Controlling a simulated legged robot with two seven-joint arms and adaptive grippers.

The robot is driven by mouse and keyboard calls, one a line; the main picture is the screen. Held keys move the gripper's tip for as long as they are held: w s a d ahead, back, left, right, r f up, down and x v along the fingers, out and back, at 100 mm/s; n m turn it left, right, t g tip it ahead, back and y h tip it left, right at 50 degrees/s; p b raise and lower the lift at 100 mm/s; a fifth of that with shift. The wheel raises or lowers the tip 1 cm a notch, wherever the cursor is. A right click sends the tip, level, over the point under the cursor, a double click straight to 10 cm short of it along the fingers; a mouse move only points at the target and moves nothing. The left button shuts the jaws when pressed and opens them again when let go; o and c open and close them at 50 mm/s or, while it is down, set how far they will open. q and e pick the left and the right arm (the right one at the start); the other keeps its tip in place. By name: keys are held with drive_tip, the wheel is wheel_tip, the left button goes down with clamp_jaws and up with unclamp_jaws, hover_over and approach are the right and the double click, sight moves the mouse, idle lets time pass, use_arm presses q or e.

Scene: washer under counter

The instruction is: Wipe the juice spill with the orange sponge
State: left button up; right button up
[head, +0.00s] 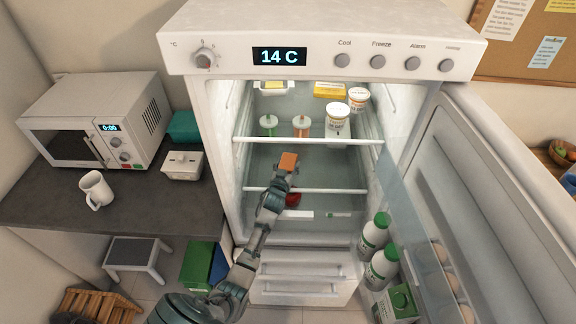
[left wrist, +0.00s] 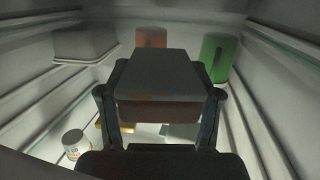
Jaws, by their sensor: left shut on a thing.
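The orange sponge (head: 288,161) is held in my left gripper (head: 285,171), inside the open fridge, in front of the middle of its shelves. In the left wrist view the sponge (left wrist: 158,108) looks like a dark block between the two fingers of the left gripper (left wrist: 160,100), which are shut on it. I cannot make out the juice spill with certainty in either view. The arm and sponge hide part of the shelf behind them. My right gripper is not in view.
The upper shelf holds green- and orange-marked containers (head: 268,124) and white tubs (head: 338,120). The open door (head: 470,200) on the right carries bottles (head: 374,234). A microwave (head: 95,118) and mug (head: 96,190) stand left.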

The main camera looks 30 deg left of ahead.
use_arm(q)
drive_tip(key=shift+s+d+p, duration=0.3)
drive_tip(key=shift+d, duration=0.5)
drive_tip(key=shift+s+d+f, duration=0.1)
drive_tip(key=shift+s+d, duration=0.15)
drive_tip(key=shift+d, duration=0.55)
drive_tip(key=shift+p, duration=0.3)
